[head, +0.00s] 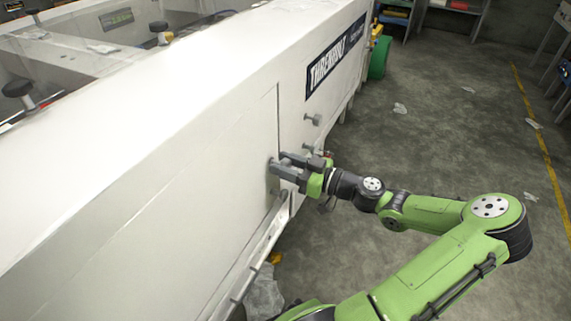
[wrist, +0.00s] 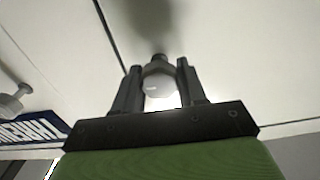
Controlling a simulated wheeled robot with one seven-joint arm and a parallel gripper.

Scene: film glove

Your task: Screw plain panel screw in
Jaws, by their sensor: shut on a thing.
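My gripper (head: 279,165) is at the white machine's side panel (head: 190,165), near a vertical seam. In the wrist view my gripper (wrist: 158,80) has its two dark fingers on either side of a grey, round-headed panel screw (wrist: 157,88) and is shut on it. The screw's far end meets the white panel, close to the dark seam. How deep it sits cannot be told. In the head view the fingers mostly hide it.
Another grey screw (head: 313,119) sticks out of the panel to the upper right; one also shows at left in the wrist view (wrist: 12,104). A dark blue lettered sign (head: 337,57) is above. Open concrete floor (head: 430,120) lies to the right.

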